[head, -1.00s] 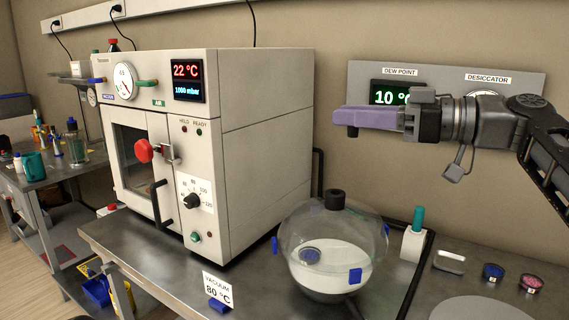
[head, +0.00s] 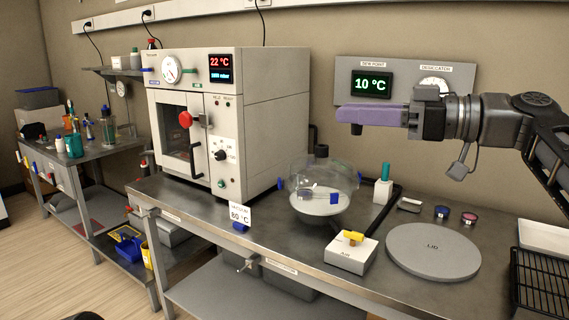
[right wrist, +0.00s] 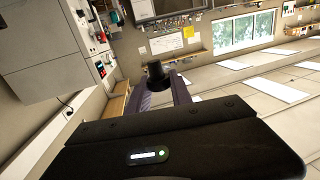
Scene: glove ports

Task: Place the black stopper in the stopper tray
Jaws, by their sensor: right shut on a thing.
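My right gripper (head: 352,116), with purple fingers, is raised in front of the wall and above the bench in the head view. It is shut on the black stopper (head: 356,129), whose lower end sticks out below the fingertips. In the right wrist view the black stopper (right wrist: 158,73) shows between the purple fingers. No tray marked as the stopper tray can be made out. A white shallow tray (head: 543,236) is partly in view at the right edge, and I cannot tell whether it is the one. My left gripper is not in view.
A glass vessel (head: 338,183) with a black top stands on the bench below the gripper. A grey LID disc (head: 433,251), a white box with a yellow knob (head: 347,256) and a black rack (head: 536,290) lie to the right. The oven (head: 270,115) stands left.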

